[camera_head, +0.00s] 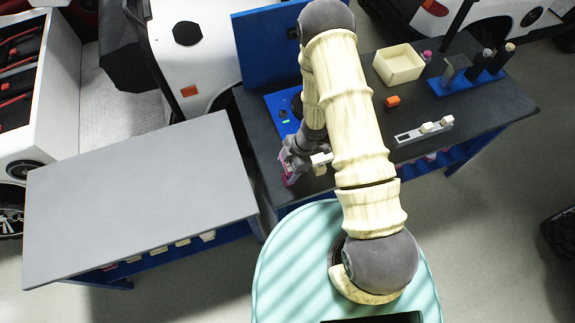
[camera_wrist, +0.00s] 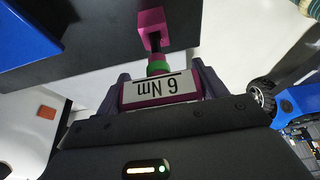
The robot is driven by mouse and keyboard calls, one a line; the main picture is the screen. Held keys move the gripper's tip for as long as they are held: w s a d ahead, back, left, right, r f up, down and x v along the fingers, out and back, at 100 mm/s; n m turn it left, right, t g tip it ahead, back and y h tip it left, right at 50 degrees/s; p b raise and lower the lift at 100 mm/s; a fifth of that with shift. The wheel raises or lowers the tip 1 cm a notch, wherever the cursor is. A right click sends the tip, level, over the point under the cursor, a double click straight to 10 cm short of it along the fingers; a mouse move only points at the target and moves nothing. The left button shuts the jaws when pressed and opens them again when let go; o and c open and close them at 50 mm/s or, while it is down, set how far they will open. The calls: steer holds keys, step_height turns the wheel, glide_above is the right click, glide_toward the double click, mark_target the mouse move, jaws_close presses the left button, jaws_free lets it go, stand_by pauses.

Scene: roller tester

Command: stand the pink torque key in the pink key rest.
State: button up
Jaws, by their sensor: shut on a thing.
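My gripper (camera_head: 297,163) is over the front left edge of the dark bench. In the wrist view my gripper (camera_wrist: 162,88) is shut on the pink torque key (camera_wrist: 125,93), its fingers on both sides of the handle. The handle has a white label reading "6 Nm", upside down in the picture. A green ring, a dark shaft and a pink block-shaped end (camera_wrist: 151,20) line up beyond it. In the head view a bit of pink (camera_head: 290,181) shows at the gripper. I cannot clearly make out the pink key rest; my arm covers part of the bench.
The dark bench (camera_head: 480,120) holds a cream bin (camera_head: 399,66), an orange block (camera_head: 392,102), a grey strip (camera_head: 424,132) with pale pieces, and a blue rack (camera_head: 462,84) of dark cylinders. A small pink-topped item (camera_head: 428,55) stands beside the bin. The grey table (camera_head: 140,195) is bare.

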steer(key=shift+f+b, duration=1.2)
steer(key=shift+f, duration=0.5)
steer(key=o, duration=1.8)
steer(key=shift+c, duration=0.2)
steer(key=shift+r, duration=0.1)
steer(key=p+v, duration=0.1)
steer(key=v, duration=1.6)
steer(key=shift+d, duration=0.15)
steer(key=shift+w+r, duration=0.1)
steer(key=shift+w, duration=0.1)
